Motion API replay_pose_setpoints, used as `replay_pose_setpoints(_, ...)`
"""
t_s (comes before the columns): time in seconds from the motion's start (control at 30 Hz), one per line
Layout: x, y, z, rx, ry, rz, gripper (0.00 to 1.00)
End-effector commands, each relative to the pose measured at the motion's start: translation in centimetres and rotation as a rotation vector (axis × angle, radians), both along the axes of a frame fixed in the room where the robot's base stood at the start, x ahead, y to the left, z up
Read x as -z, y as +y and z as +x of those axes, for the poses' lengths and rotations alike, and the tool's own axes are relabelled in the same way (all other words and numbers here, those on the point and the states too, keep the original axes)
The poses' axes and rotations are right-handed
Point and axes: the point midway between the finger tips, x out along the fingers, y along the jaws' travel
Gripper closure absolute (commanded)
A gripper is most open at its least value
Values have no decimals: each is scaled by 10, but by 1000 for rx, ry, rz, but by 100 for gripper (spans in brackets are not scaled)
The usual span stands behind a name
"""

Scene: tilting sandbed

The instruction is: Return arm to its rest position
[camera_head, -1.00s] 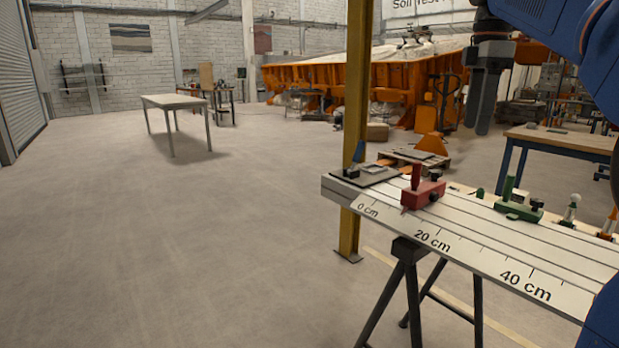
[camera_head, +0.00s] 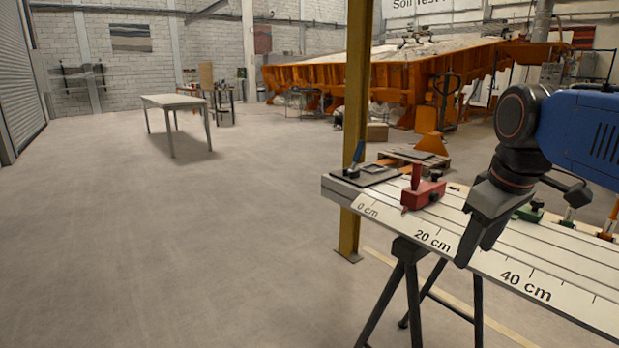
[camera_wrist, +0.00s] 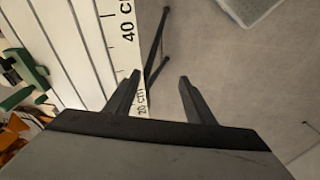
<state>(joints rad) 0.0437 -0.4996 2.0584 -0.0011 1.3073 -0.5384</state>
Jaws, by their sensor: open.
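My gripper (camera_head: 478,246) hangs at the end of my blue arm at the right of the head view, in front of the marked white board (camera_head: 400,212). Its fingers point down and it is in front of the 20 to 40 cm part of the scale as seen there. In the wrist view my gripper (camera_wrist: 158,88) shows two dark fingers spread apart with nothing between them. The board's edge (camera_wrist: 118,35) and bare floor lie beyond the fingers.
A red clamp block (camera_head: 423,190) sits near the board's 0 cm end. A green clamp block (camera_head: 531,211) is partly hidden behind my arm; it also shows in the wrist view (camera_wrist: 22,80). A yellow post (camera_head: 356,120) stands beside the board. Open floor lies to the left.

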Motion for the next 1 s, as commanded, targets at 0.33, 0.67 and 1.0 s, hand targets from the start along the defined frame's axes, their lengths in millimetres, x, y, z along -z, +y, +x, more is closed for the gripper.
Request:
replay_pose_setpoints(0.33, 125, 12, -77, 339, -105, 124, 51)
replay_pose_setpoints(0.67, 172, 15, -101, 462, -140, 180, 51)
replay_pose_setpoints(1.0, 171, 15, -100, 461, -140, 179, 51)
